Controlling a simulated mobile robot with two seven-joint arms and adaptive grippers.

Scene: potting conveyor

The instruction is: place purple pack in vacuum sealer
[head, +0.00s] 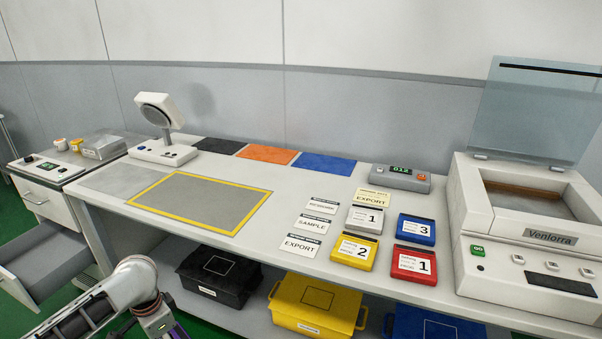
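The vacuum sealer (520,234) is the white machine marked "Venlorra" at the right end of the bench. Its clear lid (532,112) stands raised, and its chamber (530,203) is open, with a brown strip along the back and no pack visible inside. No purple pack can be made out on the bench. A small purple sliver shows beside my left arm at the bottom edge; I cannot tell what it is. My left arm shows at the lower left, but its fingertips are out of frame. My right gripper is not in view.
On the bench are a yellow-framed grey mat (200,203), a scale-like display unit (162,127), a grey device with a green readout (400,178), and several label cards and coloured blocks (414,264). Black (218,275), yellow (315,303) and blue (433,325) bins sit below.

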